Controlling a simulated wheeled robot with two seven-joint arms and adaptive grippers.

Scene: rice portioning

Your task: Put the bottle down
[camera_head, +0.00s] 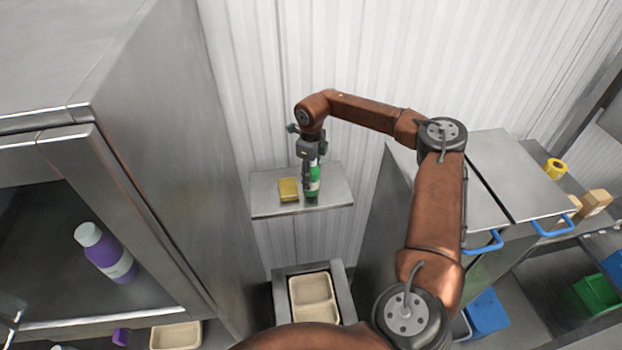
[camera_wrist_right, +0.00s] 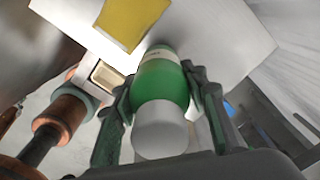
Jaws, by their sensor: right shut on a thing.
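A green bottle (camera_head: 312,182) with a white band is upright at the small metal wall shelf (camera_head: 334,201). My right gripper (camera_head: 312,165) comes from above and is shut on it. In the right wrist view the green bottle (camera_wrist_right: 163,84) with its white cap sits between the fingers of my right gripper (camera_wrist_right: 158,95). I cannot tell whether its base touches the shelf. My left gripper is not in view.
A yellow sponge-like block (camera_head: 289,190) lies on the shelf just left of the bottle. A tall steel cabinet stands at left with a purple bottle (camera_head: 105,252) inside. A beige tray (camera_head: 315,299) sits below the shelf. Blue-handled metal lids (camera_head: 520,180) are at right.

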